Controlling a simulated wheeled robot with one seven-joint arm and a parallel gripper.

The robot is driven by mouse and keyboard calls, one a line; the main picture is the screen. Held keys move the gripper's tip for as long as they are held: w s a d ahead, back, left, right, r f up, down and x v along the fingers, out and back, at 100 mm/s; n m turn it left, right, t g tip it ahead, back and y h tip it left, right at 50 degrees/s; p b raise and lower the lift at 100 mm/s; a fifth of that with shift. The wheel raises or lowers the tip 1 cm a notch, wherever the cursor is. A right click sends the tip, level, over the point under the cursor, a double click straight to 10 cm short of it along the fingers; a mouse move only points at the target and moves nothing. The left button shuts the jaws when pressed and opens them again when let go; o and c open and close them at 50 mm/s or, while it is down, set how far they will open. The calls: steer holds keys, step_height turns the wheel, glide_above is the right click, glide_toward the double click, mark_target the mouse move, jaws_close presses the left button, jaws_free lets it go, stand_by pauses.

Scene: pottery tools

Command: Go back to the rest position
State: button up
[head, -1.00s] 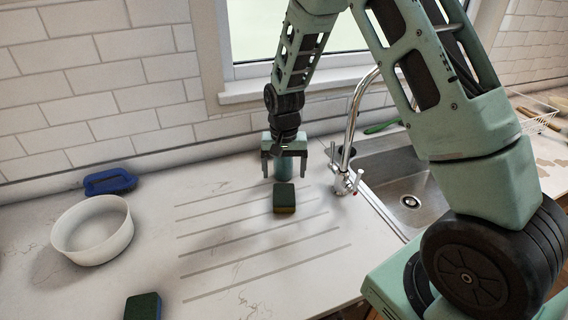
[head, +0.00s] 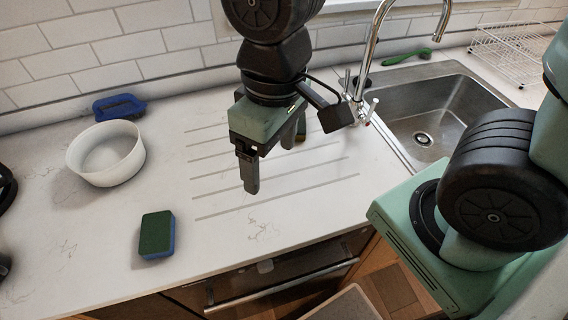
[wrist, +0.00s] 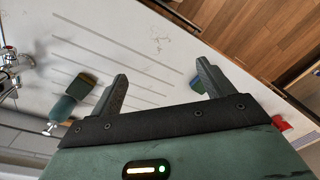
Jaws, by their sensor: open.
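My gripper (head: 275,160) is open and empty above the ribbed drainboard part of the pale counter (head: 215,245), left of the sink. In the wrist view the two fingers of my gripper (wrist: 162,74) stand apart with bare counter between them. A green and yellow sponge (wrist: 82,86) lies on the counter beside the left finger there, apart from the jaws.
A white bowl (head: 105,165), a blue brush (head: 119,106) and a green and blue sponge (head: 156,234) are on the counter at left. The tap (head: 372,45) and sink (head: 440,110) are at right. A wire rack (head: 515,50) and green brush (head: 408,56) lie behind the sink.

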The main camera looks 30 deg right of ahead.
steer(key=s+n, duration=0.1)
steer(key=s, duration=0.2)
steer(key=shift+s+n, duration=0.25)
steer(key=shift+n, duration=0.05)
